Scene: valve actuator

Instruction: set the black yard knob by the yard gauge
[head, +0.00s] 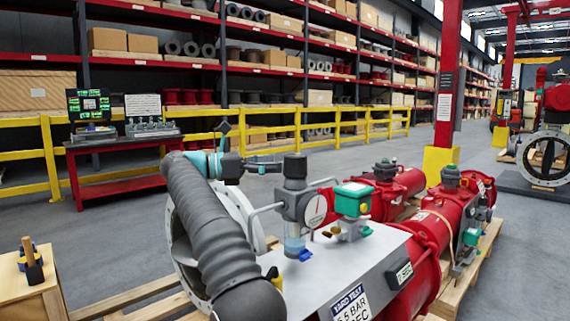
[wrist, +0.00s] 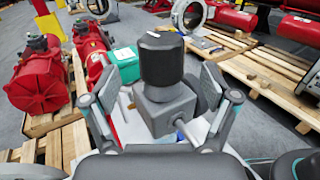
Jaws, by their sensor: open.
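The black yard knob (head: 295,166) stands upright on top of a grey regulator body (head: 294,204), above a clear bowl. The yard gauge (head: 314,210) is the round white dial on the regulator's right side; its reading is too small to tell. My gripper (head: 266,167) is just left of the knob, level with it. In the wrist view my gripper (wrist: 163,90) is open, one finger on each side of the knob (wrist: 161,60). I see no contact, and cannot tell how far the knob is between the pads. The gauge face does not show in the wrist view.
A green-topped box (head: 353,199) stands right of the gauge. A red actuator (head: 430,235) lies on a pallet. A yellow rail (head: 270,130) runs behind.

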